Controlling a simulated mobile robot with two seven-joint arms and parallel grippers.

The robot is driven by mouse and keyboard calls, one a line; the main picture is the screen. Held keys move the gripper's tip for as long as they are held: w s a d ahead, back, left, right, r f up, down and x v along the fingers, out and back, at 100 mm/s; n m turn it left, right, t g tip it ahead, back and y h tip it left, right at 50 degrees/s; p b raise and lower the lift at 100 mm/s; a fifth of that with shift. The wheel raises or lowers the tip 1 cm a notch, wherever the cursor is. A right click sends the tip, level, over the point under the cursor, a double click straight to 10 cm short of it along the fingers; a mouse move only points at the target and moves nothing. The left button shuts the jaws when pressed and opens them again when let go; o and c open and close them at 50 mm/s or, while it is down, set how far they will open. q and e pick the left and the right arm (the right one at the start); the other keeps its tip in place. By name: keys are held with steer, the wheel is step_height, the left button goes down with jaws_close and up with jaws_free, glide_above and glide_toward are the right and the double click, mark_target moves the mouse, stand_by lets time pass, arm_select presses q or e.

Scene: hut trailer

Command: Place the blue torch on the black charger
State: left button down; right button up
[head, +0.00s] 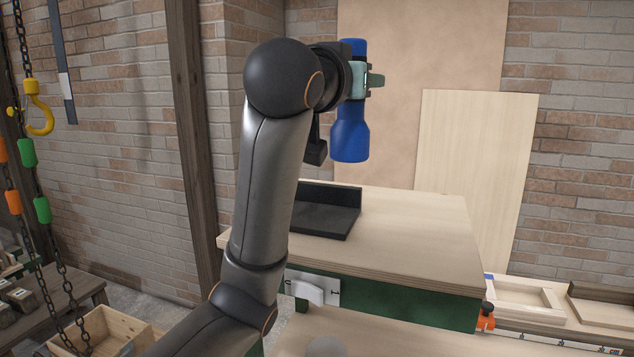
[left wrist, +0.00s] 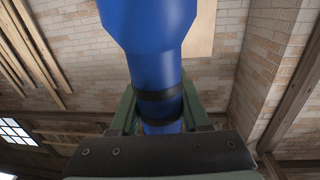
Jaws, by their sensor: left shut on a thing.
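The blue torch (head: 350,136) is held upright above the wooden bench, its wide end down. My left gripper (head: 374,81) is shut around the torch's narrower body. In the left wrist view the torch (left wrist: 150,35) fills the upper middle, between the fingers of my left gripper (left wrist: 160,108). The black charger (head: 330,212) stands on the bench top, with a flat base and a raised back. The torch is well above the charger, apart from it. My arm hides the charger's left part. My right gripper is not in view.
The wooden bench top (head: 420,235) is clear to the right of the charger. Wooden boards (head: 478,170) lean on the brick wall behind. A yellow hook (head: 38,115) and chains hang at the left. A wooden crate (head: 125,330) stands at the lower left, wooden trays (head: 525,297) at the right.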

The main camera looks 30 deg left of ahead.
arm_select(q)
steer(key=w+a+f, duration=0.3)
steer(key=a+f, duration=0.9)
steer(key=shift+w+f, duration=0.15)
steer(key=shift+w, duration=0.15)
steer(key=shift+a, duration=0.1)
steer(key=shift+f, duration=0.2)
steer(key=shift+c, duration=1.9)
jaws_free()
